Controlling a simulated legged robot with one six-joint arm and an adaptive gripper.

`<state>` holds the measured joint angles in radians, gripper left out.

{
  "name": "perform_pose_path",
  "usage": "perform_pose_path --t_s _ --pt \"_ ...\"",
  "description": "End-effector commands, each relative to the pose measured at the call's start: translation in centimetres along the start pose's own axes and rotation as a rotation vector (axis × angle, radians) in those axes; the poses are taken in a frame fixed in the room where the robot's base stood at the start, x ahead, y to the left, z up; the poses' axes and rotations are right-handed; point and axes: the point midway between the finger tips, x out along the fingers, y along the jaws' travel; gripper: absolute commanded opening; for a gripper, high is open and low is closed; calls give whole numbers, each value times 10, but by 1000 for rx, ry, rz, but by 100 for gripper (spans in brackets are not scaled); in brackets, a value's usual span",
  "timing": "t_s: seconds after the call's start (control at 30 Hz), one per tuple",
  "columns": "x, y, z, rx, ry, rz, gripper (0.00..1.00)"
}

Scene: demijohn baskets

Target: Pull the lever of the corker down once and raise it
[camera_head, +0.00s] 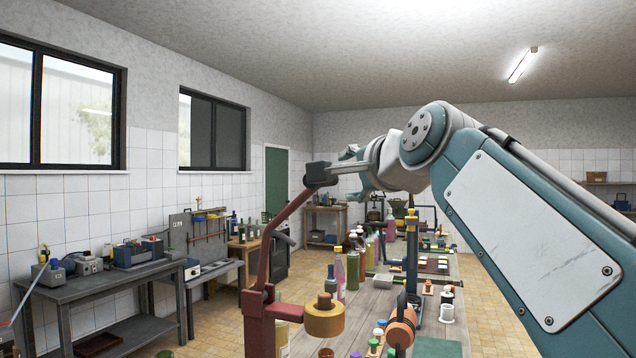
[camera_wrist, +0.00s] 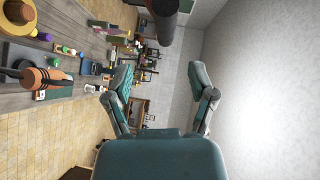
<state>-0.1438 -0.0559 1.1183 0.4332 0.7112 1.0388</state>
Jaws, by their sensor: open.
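The corker (camera_head: 262,318) is a dark red stand at the lower middle of the head view. Its red lever (camera_head: 281,237) slants up and ends in a dark grip (camera_head: 318,174), so the lever is raised. My gripper (camera_head: 346,160) is at the height of the grip, at its right in the picture. In the wrist view my gripper (camera_wrist: 161,88) has its two fingers spread wide with nothing between them. A dark cylinder, seemingly the grip (camera_wrist: 166,22), shows beyond the fingertips at the top. I cannot tell whether a finger touches it.
Workbenches (camera_head: 100,285) stand along the left wall.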

Motion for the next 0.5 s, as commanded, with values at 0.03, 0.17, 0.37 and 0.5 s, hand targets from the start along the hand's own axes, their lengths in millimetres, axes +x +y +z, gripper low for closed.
perform_pose_path --t_s 0.03,0.17,0.37,0.5 --pt "1 -4 0 11 -2 -9 72" --pt "10 -5 0 16 -3 -11 72" --pt "42 -5 0 14 -3 -11 72" --pt "65 -5 0 13 -2 -11 72"
